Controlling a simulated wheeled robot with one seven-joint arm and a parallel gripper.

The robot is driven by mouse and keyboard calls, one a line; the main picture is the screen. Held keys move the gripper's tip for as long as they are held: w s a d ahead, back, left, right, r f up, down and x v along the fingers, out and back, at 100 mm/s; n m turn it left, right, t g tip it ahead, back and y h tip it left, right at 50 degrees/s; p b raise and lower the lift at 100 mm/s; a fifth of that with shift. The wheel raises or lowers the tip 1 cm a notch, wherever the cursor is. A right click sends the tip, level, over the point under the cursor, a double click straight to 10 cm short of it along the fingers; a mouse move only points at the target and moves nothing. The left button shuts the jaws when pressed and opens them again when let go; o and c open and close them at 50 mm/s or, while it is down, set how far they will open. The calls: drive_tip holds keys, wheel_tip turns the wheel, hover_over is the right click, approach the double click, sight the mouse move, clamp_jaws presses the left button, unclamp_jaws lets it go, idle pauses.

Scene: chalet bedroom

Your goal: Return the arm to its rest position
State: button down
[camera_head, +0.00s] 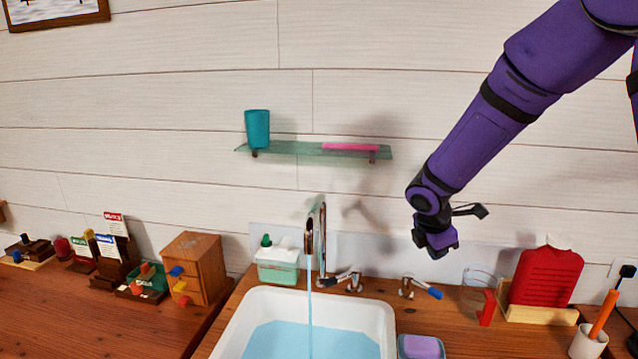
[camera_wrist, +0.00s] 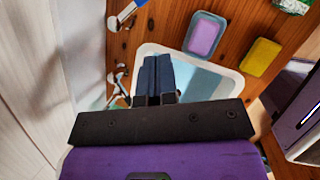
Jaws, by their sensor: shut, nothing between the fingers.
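My purple arm reaches in from the upper right in the head view. My gripper (camera_head: 437,250) hangs above the back of the counter, right of the tap, and touches nothing. In the wrist view my gripper (camera_wrist: 153,62) has its dark fingers together with nothing between them. The sink and its counter lie below the fingers in that view.
Water runs from the tap (camera_head: 317,225) into a white sink (camera_head: 235,330). A glass shelf (camera_head: 290,149) with a teal cup (camera_head: 257,128) is on the wall. Soap (camera_wrist: 204,36) and a yellow sponge (camera_wrist: 261,57) lie beside the sink.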

drive_tip(key=s+d+r+m+y, duration=0.1)
drive_tip(key=s+d+r+m, duration=0.3)
drive_tip(key=s+r+m, duration=0.8)
drive_tip(key=s+r+m+y, duration=0.1)
drive_tip(key=s+r+m, duration=0.1)
drive_tip(key=s, duration=0.4)
drive_tip(key=s+a+r+m+t, duration=0.1)
drive_tip(key=s+r+m, duration=0.2)
drive_tip(key=s, duration=0.3)
drive_tip(key=s+r+m+t+y, duration=0.1)
drive_tip(key=s+r+m, duration=0.2)
drive_tip(key=s, duration=0.3)
drive_tip(key=shift+s+a+y, duration=0.15)
drive_tip(key=shift+s+y, duration=0.05)
drive_tip(key=shift+y, duration=0.1)
